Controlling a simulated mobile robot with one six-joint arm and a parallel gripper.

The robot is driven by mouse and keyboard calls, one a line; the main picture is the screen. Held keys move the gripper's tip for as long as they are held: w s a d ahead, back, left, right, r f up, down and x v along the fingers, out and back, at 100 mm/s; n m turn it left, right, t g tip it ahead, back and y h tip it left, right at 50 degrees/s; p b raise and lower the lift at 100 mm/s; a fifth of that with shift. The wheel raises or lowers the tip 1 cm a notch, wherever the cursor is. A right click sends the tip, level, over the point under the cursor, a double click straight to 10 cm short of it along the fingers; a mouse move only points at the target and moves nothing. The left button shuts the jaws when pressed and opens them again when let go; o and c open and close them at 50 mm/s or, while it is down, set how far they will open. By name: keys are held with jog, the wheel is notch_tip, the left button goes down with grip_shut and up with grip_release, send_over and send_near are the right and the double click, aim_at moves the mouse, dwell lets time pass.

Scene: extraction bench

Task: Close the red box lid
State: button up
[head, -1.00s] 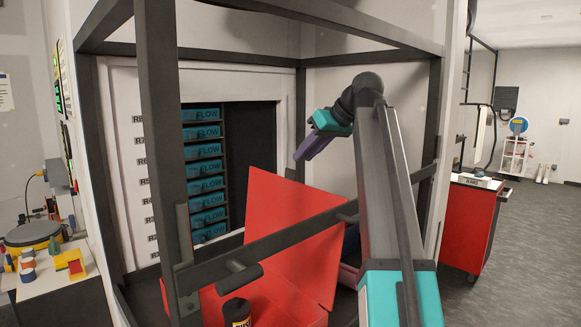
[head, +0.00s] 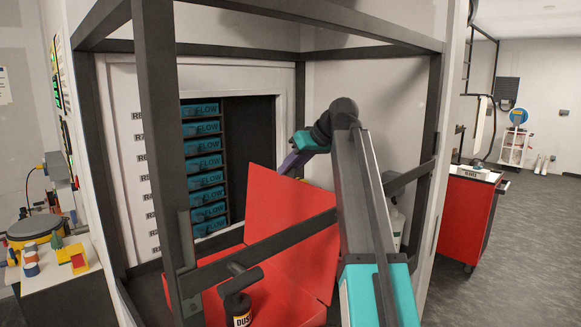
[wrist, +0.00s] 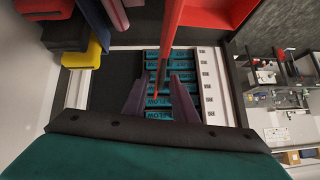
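The red box (head: 275,306) sits inside a dark metal frame in the head view. Its red lid (head: 285,215) stands raised and tilted above the box. My gripper (head: 288,165) is beside the lid's upper edge, its fingers partly hidden behind the lid. In the wrist view my gripper (wrist: 160,90) has two purple fingers apart. The lid (wrist: 172,35) shows there nearly edge-on as a narrow red strip, its end lying between the fingers in the picture. I cannot tell whether they touch it.
A dark frame bar (head: 255,247) crosses in front of the box. A black-topped bottle (head: 238,305) stands in front. Blue FLOW drawers (head: 203,163) line the back wall. A white bottle (head: 394,222) stands right of my arm. A red cart (head: 468,215) is outside the frame.

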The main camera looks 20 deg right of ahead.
grip_shut()
dwell(1.4)
